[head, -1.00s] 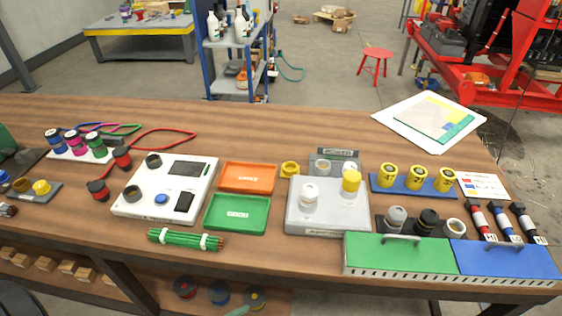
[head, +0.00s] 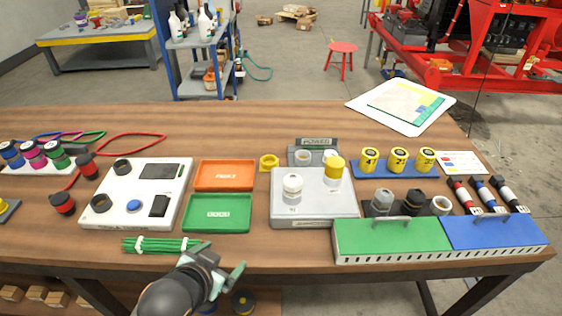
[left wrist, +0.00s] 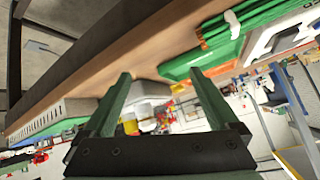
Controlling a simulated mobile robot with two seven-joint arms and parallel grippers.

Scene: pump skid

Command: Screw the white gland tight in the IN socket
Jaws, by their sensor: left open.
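The white gland (head: 292,186) stands upright at the left of the light grey box (head: 315,210). It covers the socket beneath it, and the small label in front is too small to read for certain. A yellow gland (head: 334,170) stands at the right of the same box. My left gripper (head: 227,267) is at the table's front edge, below the green tray, apart from the grey box. Its green fingers are spread and empty, as the left wrist view (left wrist: 160,76) also shows. My right gripper is out of view.
A green tray (head: 217,228) and an orange tray (head: 225,187) lie left of the grey box. The POWER unit (head: 316,143) stands behind it. A green-lidded case (head: 390,236) and dark holders stand to its right. A green bundle (head: 160,245) lies near the front edge.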

